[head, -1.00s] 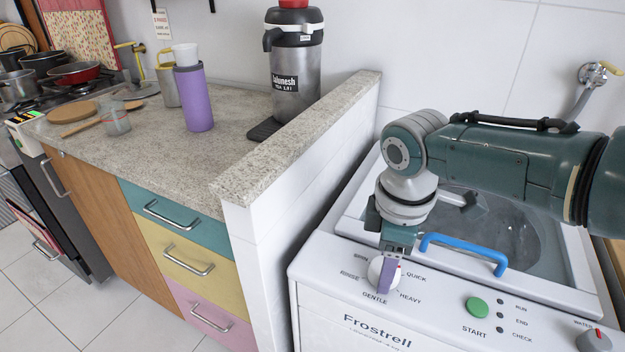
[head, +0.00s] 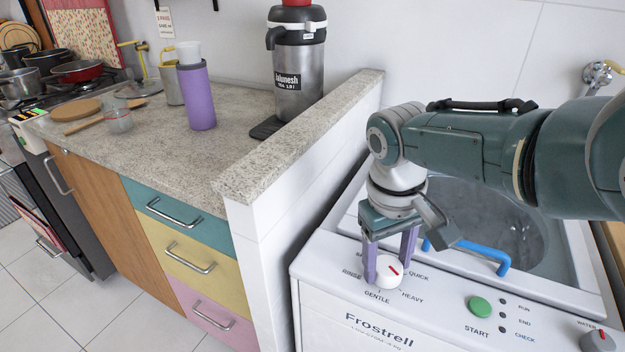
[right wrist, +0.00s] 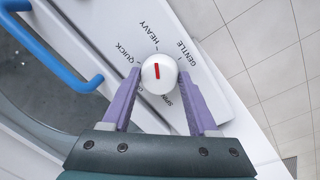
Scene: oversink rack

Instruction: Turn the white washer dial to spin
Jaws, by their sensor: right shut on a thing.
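The white washer dial (head: 389,272) is on the front panel of the white washer (head: 375,322). It has a red mark, and in the right wrist view the dial (right wrist: 158,74) shows that mark running roughly toward HEAVY. QUICK, GENTLE and SPIN are printed around it; SPIN is partly hidden beside a finger. My right gripper (head: 389,260) comes down from above, with one purple finger on each side of the dial. It is shut on the dial, and the fingertips (right wrist: 160,78) flank it in the wrist view. My left gripper is not in view.
A green START button (head: 480,307) and a WATER knob (head: 600,340) are to the right. A low tiled wall (head: 275,235) with a stone top rises to the left.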

